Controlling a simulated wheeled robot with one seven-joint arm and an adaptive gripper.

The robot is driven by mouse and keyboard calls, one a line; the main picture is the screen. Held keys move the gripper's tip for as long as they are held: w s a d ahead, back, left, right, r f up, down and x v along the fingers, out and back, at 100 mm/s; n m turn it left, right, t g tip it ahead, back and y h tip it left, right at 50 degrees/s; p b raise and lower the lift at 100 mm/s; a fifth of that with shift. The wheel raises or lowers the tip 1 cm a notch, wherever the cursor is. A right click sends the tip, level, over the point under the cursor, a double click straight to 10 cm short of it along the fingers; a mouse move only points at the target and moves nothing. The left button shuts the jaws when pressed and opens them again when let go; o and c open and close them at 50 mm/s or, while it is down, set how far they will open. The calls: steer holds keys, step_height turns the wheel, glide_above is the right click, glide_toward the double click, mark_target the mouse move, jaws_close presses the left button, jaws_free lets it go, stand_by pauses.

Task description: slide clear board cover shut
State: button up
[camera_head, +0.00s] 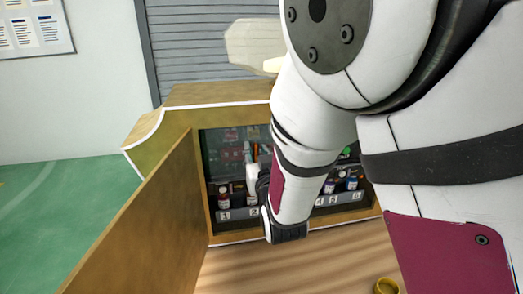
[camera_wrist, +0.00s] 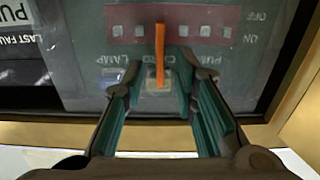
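A dark board (camera_wrist: 245,75) fills the wrist view, with upside-down labels such as PUMP, CARD, LAMP, ON and OFF. A hazy, see-through sheet, seemingly the clear cover (camera_wrist: 80,92), lies over it. A thin orange upright strip (camera_wrist: 160,45) stands in front of the board; I cannot tell whether it is fixed to the cover. My gripper (camera_wrist: 160,62) is open, its teal-padded fingers on either side of the strip with gaps. In the head view, an orange spot (camera_head: 255,152) shows beside my arm, which hides much of the board.
The board sits inside a wooden cabinet (camera_head: 190,98) with its door (camera_head: 150,228) swung open at left. Small bottles (camera_head: 223,197) stand on numbered places along the cabinet bottom. A grey shutter is behind.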

jaws_close()
steer(key=shift+a, duration=0.1)
steer(key=shift+s+a, duration=0.25)
steer(key=shift+a, duration=0.45)
jaws_free()
steer(key=shift+a, duration=0.1)
steer(key=shift+s, duration=0.1)
steer(key=v, duration=0.7)
steer(key=shift+s, duration=0.2)
